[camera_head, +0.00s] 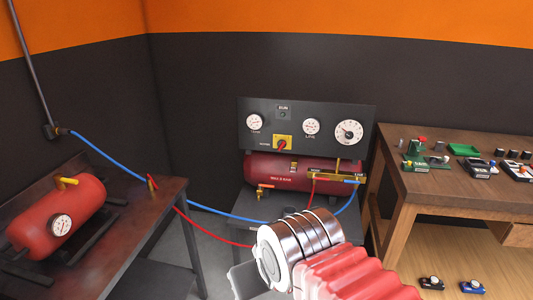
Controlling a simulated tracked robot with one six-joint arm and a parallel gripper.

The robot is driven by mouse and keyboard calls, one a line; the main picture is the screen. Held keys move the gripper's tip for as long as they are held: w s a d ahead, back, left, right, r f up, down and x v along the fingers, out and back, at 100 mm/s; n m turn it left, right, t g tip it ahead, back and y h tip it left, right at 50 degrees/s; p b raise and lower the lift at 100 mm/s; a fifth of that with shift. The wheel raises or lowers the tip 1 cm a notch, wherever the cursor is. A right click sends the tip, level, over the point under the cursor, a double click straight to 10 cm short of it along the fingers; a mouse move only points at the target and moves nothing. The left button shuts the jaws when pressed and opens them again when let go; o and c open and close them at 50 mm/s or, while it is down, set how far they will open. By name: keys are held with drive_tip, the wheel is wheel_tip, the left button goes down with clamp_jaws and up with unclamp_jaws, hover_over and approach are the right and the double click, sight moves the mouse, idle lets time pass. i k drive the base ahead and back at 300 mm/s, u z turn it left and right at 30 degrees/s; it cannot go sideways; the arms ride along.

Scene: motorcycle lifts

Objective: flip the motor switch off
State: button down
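The motor switch (282,143) is a red rotary knob on a yellow plate, low on the black control panel (354,111). Its exact position is too small to read. Three round white gauges and a small "RUN" label are on the same panel. My arm shows at the bottom centre, with a silver ringed joint and a red ribbed cover. It is in front of and below the panel, apart from the switch.
A red tank (262,172) with brass fittings sits below the panel. Another red tank (58,216) rests on the left bench (150,222). Blue and red hoses run between them. The wooden workbench (404,186) at right holds small parts. Dark wall surrounds the panel.

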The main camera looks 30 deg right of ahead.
sight(281, 144)
drive_tip(key=u, duration=1.45)
drive_tip(key=k, duration=0.9)
drive_tip(key=z, duration=0.85)
drive_tip(key=i, duration=0.95)
drive_tip(key=z, duration=0.05)
